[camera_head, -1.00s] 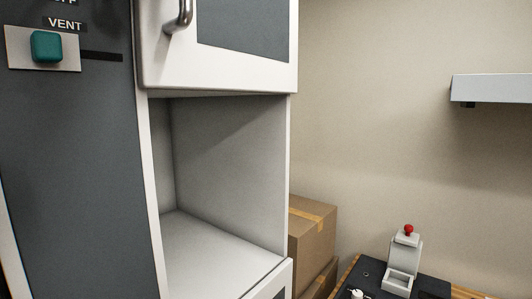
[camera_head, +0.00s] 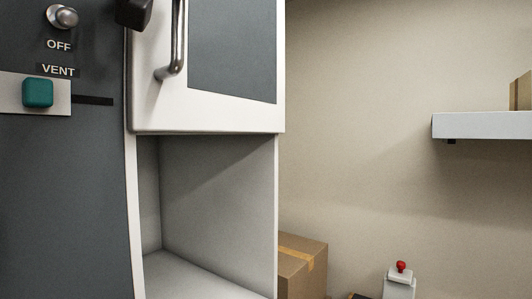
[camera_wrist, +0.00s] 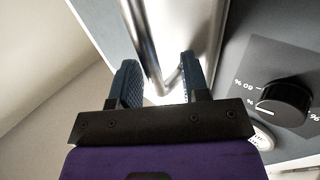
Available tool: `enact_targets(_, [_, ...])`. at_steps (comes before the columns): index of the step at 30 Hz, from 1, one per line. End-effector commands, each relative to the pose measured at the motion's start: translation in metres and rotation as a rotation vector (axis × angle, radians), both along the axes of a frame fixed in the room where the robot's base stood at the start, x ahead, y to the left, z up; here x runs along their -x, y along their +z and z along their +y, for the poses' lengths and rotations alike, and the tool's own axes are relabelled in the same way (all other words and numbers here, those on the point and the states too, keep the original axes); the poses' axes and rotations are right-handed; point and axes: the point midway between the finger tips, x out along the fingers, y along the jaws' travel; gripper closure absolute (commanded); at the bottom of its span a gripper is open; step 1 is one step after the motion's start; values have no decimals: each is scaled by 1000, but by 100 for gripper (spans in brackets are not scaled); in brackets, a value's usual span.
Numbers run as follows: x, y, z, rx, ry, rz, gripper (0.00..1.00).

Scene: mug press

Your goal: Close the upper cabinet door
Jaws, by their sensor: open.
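The upper cabinet door (camera_head: 210,112) is white with a grey inset panel and stands over an open compartment in the head view. It looks shut or nearly so; I cannot tell whether a small gap is left. Its curved metal handle (camera_head: 178,45) is near the door's left side. In the wrist view, my gripper (camera_wrist: 158,78) is open, with its two dark blue fingers apart. The shiny handle (camera_wrist: 147,35) shows between and beyond the fingers. I cannot tell whether they touch it.
A grey panel with a green VENT button (camera_head: 38,93) is left of the door. A black dial (camera_wrist: 285,103) is close to the gripper's right in the wrist view. The compartment (camera_head: 220,200) below is empty. A cardboard box (camera_head: 303,265) and wall shelf (camera_head: 480,126) are to the right.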

Motion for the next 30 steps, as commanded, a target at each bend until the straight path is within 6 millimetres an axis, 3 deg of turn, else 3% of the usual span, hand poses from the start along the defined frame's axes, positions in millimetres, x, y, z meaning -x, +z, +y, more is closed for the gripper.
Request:
enact_targets(1, [7, -11, -2, 13, -7, 11, 58])
enact_targets(9, [58, -9, -16, 12, -4, 8, 58])
enact_targets(15, [81, -7, -24, 8, -4, 9, 58])
enact_targets(30, [88, -6, -27, 6, -5, 11, 58])
